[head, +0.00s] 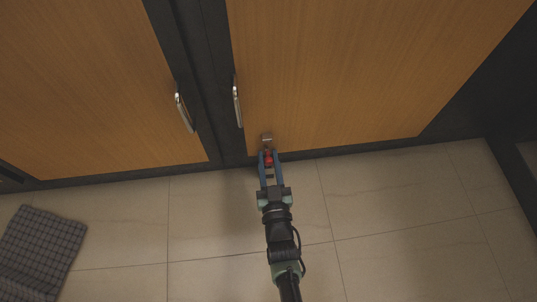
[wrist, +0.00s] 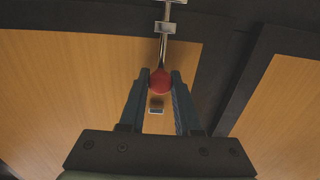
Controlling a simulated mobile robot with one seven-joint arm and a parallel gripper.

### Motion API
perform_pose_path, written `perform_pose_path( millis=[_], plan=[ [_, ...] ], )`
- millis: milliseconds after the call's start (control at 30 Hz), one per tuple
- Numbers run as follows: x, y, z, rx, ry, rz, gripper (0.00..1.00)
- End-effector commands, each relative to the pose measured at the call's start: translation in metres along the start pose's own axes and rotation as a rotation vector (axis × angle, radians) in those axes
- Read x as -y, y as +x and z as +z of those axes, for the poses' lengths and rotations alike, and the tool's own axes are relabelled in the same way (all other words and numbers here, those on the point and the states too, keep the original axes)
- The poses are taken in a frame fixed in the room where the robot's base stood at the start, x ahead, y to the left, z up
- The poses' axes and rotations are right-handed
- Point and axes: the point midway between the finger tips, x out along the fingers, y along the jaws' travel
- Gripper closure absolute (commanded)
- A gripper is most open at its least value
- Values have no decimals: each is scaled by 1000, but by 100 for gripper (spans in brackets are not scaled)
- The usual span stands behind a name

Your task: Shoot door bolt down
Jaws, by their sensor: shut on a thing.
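The door bolt is a metal rod on the lower edge of the right-hand wooden door (head: 350,75). Its bracket (head: 267,137) shows just above my gripper in the head view. In the wrist view the bolt's rod (wrist: 162,50) runs from a metal bracket (wrist: 165,27) to a red knob (wrist: 160,81). My gripper (head: 268,158) has its two blue fingers on either side of the red knob (head: 268,160) and is shut on it. The fingers also show in the wrist view (wrist: 160,84). The rod's far end and how deep it sits cannot be made out.
A left wooden door (head: 85,90) stands beside the right one, with a dark frame between them. Each door has a metal handle, the left one (head: 184,112) and the right one (head: 237,102). A grey checked mat (head: 40,250) lies at the lower left. The tiled floor (head: 400,220) is otherwise clear.

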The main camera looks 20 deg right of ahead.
Motion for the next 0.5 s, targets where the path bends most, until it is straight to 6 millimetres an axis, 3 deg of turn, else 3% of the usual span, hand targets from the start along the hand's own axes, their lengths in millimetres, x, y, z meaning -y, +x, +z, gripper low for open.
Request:
perform_pose_path(
  millis=[200,500],
  plan=[
    [-1,0,16,1,5,3,100],
    [-1,-1,20,8,4,2,100]
  ],
)
